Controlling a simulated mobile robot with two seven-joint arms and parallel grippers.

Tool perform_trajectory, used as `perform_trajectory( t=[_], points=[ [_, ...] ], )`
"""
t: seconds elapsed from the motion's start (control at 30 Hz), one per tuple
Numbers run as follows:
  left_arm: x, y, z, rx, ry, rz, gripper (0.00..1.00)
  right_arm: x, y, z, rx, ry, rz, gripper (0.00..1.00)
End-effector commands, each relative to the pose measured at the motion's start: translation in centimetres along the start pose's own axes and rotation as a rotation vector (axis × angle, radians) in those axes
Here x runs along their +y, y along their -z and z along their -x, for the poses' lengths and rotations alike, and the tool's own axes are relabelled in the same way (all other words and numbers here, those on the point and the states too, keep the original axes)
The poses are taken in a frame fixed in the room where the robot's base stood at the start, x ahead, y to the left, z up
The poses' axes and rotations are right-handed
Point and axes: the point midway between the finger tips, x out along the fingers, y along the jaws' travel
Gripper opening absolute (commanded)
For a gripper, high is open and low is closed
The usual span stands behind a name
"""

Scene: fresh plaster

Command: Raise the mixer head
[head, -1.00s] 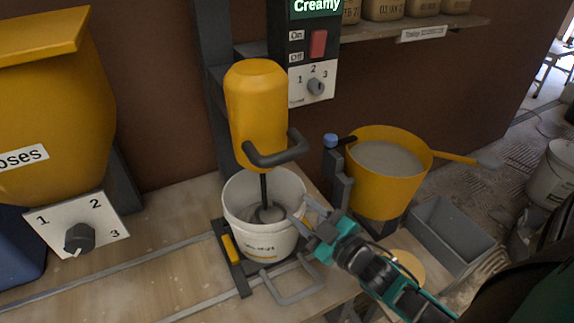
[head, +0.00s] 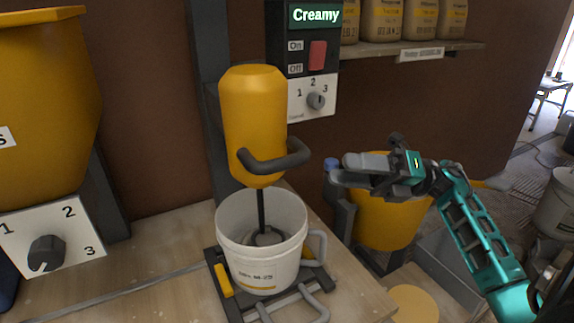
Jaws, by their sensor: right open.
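The yellow mixer head (head: 253,115) hangs on a dark upright column (head: 211,60) in the head view. A dark curved handle (head: 275,158) sticks out from its lower front. Its shaft (head: 261,210) reaches down into a white bucket (head: 265,262) with grey mix at the bottom. My right gripper (head: 345,172) is open and empty, to the right of the handle and apart from it, in front of the yellow tub. My left gripper is not in view.
A control box (head: 311,55) reads "Creamy", with a red switch and a dial. A yellow tub (head: 388,222) stands behind my right gripper. A yellow hopper (head: 45,110) is at left. A shelf (head: 430,50) holds several bags. The bench (head: 160,240) left of the bucket is clear.

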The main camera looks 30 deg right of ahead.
Motion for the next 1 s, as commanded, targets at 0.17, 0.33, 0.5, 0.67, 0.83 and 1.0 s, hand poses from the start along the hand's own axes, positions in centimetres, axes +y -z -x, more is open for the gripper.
perform_trajectory(
  t=[0.17, 0.33, 0.5, 0.67, 0.83, 1.0],
  points=[
    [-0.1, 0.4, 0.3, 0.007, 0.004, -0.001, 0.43, 0.3, -0.1, -3.8, 0.000, -0.007, 0.002, 0.48],
    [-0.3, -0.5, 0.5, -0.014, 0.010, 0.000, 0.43, 0.2, -0.1, -7.3, -0.001, -0.005, 0.000, 0.48],
    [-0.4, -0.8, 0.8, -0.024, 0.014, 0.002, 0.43, 0.1, -0.1, -9.8, -0.002, -0.004, -0.001, 0.48],
    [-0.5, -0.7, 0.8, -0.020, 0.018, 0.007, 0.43, 0.1, 0.0, -10.9, -0.001, -0.003, -0.002, 0.48],
    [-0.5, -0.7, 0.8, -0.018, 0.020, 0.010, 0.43, 0.1, 0.0, -11.1, -0.002, -0.002, -0.002, 0.48],
    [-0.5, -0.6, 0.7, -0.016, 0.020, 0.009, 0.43, 0.1, 0.0, -11.1, -0.002, -0.002, -0.002, 0.46]
  ],
)
